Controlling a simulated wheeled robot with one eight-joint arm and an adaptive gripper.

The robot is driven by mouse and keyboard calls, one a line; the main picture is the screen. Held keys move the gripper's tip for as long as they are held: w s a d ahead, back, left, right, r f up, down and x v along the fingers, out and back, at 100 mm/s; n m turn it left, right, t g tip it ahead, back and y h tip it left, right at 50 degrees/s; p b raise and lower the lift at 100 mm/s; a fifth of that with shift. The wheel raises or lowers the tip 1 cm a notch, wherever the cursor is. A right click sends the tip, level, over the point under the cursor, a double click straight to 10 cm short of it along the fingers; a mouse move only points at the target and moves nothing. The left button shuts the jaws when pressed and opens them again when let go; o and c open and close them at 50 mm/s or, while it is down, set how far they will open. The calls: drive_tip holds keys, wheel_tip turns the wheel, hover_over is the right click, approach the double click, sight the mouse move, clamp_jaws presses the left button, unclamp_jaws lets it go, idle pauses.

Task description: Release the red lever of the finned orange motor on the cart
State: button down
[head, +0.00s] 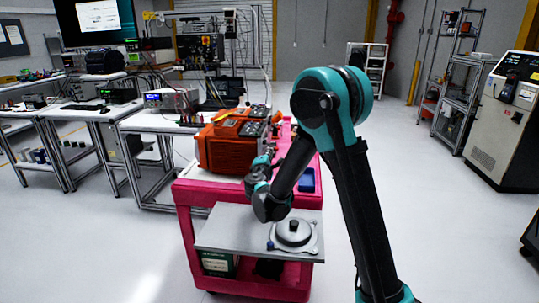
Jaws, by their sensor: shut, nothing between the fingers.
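The finned orange motor (222,150) lies on the pink cart (187,222), toward its back left. Dark parts and a yellow piece lie on top of the motor. A small red part (277,117) shows at its right end; I cannot tell whether it is the lever or how it is set. My teal and black arm reaches down over the cart, and its wrist is close to the motor's right end. My gripper (272,146) is small in view beside that end, shut and empty. I cannot tell whether it touches the motor.
A grey plate (228,238) at the cart's front carries a round metal fixture (293,232). A blue bin (307,180) sits on the cart's right side. Workbenches (99,113) with instruments stand at left. The floor right of the cart is clear; shelves and a white machine stand beyond.

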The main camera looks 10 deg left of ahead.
drive_tip(key=shift+d+r+n, duration=0.1)
drive_tip(key=shift+d+n, duration=0.05)
drive_tip(key=shift+n, duration=0.25)
drive_tip(key=r+n, duration=0.1)
drive_tip(key=n, duration=0.2)
drive_tip(key=d+n, duration=0.1)
drive_tip(key=n, duration=0.1)
drive_tip(key=r+n, duration=0.1)
drive_tip(key=n, duration=0.2)
drive_tip(key=shift+d+r+n+y, duration=0.15)
drive_tip(key=shift+r+n+y, duration=0.15)
drive_tip(key=shift+s, duration=0.1)
